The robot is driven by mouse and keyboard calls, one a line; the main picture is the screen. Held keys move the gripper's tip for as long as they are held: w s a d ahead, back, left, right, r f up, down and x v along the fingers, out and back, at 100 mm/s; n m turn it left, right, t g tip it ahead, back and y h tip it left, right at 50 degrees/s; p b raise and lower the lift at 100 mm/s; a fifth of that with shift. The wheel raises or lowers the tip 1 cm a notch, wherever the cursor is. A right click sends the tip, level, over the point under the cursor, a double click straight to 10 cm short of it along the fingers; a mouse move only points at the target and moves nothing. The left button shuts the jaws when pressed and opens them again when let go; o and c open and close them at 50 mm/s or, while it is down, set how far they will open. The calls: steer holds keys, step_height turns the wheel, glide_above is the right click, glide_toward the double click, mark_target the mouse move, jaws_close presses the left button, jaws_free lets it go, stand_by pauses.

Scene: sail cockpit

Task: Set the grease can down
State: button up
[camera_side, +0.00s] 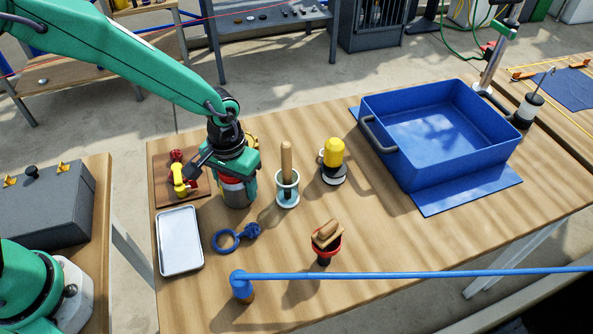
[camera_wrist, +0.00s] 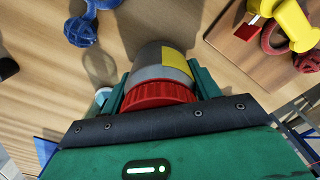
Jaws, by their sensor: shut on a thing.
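The grease can is a grey cylinder with a red ribbed collar and a yellow patch; it shows in the side view (camera_side: 237,192) and the wrist view (camera_wrist: 160,62). My gripper (camera_side: 236,170) is shut on it from above, with a green finger on either side of it in the wrist view (camera_wrist: 160,86). The can is upright in the side view, at the left part of the wooden table (camera_side: 400,240). Its base is at or just above the table top; I cannot tell whether it touches. My gripper hides the can's upper part in the side view.
A wooden board (camera_side: 165,160) with yellow and red hardware lies left of the can. A white tray (camera_side: 180,240) and blue ring tool (camera_side: 228,240) lie nearer. A pale cup (camera_side: 287,190) stands close right. A blue bin (camera_side: 430,165) is farther right. A blue bar (camera_side: 420,274) crosses the front.

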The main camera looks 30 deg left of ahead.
steer(key=shift+f, duration=0.15)
steer(key=o, duration=1.2)
step_height(320, 180, up, 12)
steer(key=shift+r, duration=0.2)
steer(key=shift+a, duration=0.1)
stand_by(0.3)
